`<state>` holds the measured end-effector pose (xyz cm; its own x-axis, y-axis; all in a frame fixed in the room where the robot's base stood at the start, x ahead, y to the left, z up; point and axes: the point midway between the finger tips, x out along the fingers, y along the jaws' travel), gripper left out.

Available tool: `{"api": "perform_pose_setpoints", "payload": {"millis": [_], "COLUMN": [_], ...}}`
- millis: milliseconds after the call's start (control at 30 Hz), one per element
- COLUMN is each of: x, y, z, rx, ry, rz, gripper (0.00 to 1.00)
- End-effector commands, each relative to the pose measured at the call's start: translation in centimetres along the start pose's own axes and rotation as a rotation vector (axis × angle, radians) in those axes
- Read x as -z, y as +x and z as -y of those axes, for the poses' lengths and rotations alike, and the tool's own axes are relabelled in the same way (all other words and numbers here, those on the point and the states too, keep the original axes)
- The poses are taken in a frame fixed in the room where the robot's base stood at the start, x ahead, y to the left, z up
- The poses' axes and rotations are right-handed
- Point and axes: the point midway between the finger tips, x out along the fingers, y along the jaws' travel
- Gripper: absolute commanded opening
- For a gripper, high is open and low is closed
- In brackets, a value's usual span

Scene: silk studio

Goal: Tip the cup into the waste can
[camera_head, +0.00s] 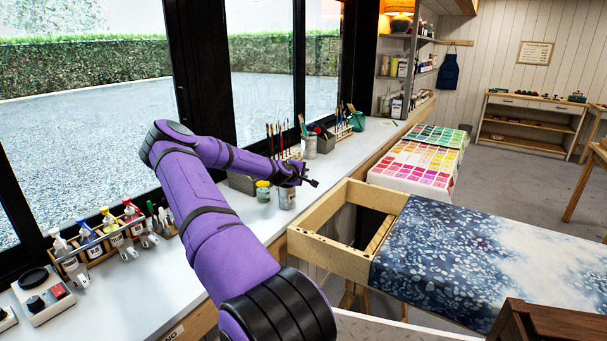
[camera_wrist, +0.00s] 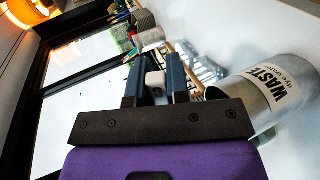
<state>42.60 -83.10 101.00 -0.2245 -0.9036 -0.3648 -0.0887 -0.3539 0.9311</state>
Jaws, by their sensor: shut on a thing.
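My gripper (camera_head: 312,182) is at the end of the purple arm, over the white counter near the window. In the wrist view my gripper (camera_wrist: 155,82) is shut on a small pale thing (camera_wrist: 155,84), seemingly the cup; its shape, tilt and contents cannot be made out. The cup is not distinguishable in the head view. The waste can (camera_wrist: 262,95) is a metal cylinder with a white "WASTE dye water" label, to the right of the fingers and apart from them in the wrist view. In the head view a metal can (camera_head: 287,199), likely the same one, stands just below my gripper.
A yellow-lidded jar (camera_head: 263,192) stands close beside the can. Brush pots (camera_head: 310,146) stand behind on the counter (camera_head: 225,222). A rack of dye bottles (camera_head: 105,240) is at the left. A wooden frame with blue patterned cloth (camera_head: 470,255) is at the right.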

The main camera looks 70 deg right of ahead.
Motion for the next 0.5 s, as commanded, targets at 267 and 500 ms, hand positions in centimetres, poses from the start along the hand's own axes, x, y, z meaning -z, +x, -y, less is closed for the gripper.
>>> {"api": "perform_pose_setpoints", "payload": {"millis": [267,500], "x": [0.01,0.03], "y": [-0.23,-0.46], "z": [0.21,0.25], "rx": [-0.127,-0.228], "ry": [-0.006,-0.006], "rz": [0.001,0.001], "gripper": [0.0,0.0]}}
